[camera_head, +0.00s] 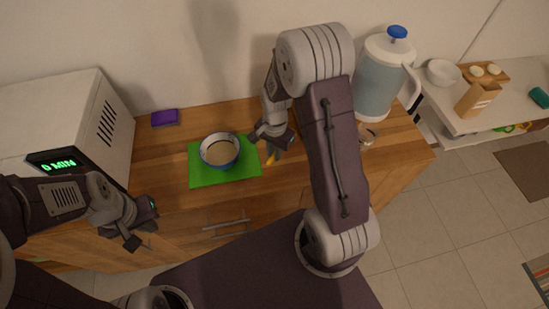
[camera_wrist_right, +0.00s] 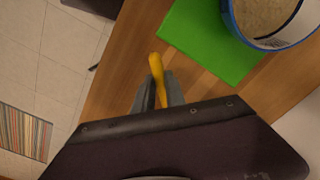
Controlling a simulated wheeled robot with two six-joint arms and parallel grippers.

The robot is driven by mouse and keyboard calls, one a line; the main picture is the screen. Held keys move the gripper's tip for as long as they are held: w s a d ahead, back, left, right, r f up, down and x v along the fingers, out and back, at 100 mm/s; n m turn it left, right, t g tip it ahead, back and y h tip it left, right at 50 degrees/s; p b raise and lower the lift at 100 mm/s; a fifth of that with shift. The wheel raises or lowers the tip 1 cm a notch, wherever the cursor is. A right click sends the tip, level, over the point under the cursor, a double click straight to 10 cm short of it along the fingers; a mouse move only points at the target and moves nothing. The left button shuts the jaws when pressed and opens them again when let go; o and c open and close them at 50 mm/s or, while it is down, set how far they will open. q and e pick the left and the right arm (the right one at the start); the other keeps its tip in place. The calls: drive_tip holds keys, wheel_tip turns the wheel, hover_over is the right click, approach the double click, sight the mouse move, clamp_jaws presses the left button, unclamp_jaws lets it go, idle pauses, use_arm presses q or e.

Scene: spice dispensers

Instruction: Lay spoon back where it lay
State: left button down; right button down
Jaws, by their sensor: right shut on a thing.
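A yellow spoon (camera_head: 271,158) shows just below my right gripper (camera_head: 272,148) in the head view. The right gripper is shut on it, over the wooden counter just right of the green mat. In the right wrist view the yellow spoon (camera_wrist_right: 157,72) stands up between the two grey fingers (camera_wrist_right: 157,95); its lower part is hidden. I cannot tell whether the spoon touches the counter. My left gripper (camera_head: 140,240) is at the lower left, in front of the counter, away from the spoon. I cannot tell whether its jaws are open.
A bowl (camera_head: 220,151) with a blue rim and tan contents stands on the green mat (camera_head: 245,171). A purple block (camera_head: 165,118) lies at the back. A microwave (camera_head: 55,110) stands left; a blue-lidded pitcher (camera_head: 380,75) stands right. Bare counter (camera_head: 160,160) lies left of the mat.

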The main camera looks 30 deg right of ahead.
sight(274, 164)
drive_tip(key=shift+f, duration=2)
drive_tip(key=shift+f, duration=0.1)
drive_tip(key=c, duration=1.4)
unclamp_jaws()
wheel_tip(274, 164, up, 12)
drive_tip(key=shift+s+r+p, duration=0.1)
drive_tip(key=shift+r+p, duration=0.1)
drive_tip(key=shift+p, duration=0.2)
drive_tip(key=s+a+n, duration=0.1)
drive_tip(key=s+n, duration=0.2)
drive_tip(key=s+a+n, duration=0.1)
drive_tip(key=s+n, duration=0.2)
drive_tip(key=n, duration=0.1)
drive_tip(key=s+a+n+t, duration=0.1)
drive_tip(key=s+n, duration=0.3)
drive_tip(key=shift+s+a, duration=0.1)
drive_tip(key=shift+a, duration=0.3)
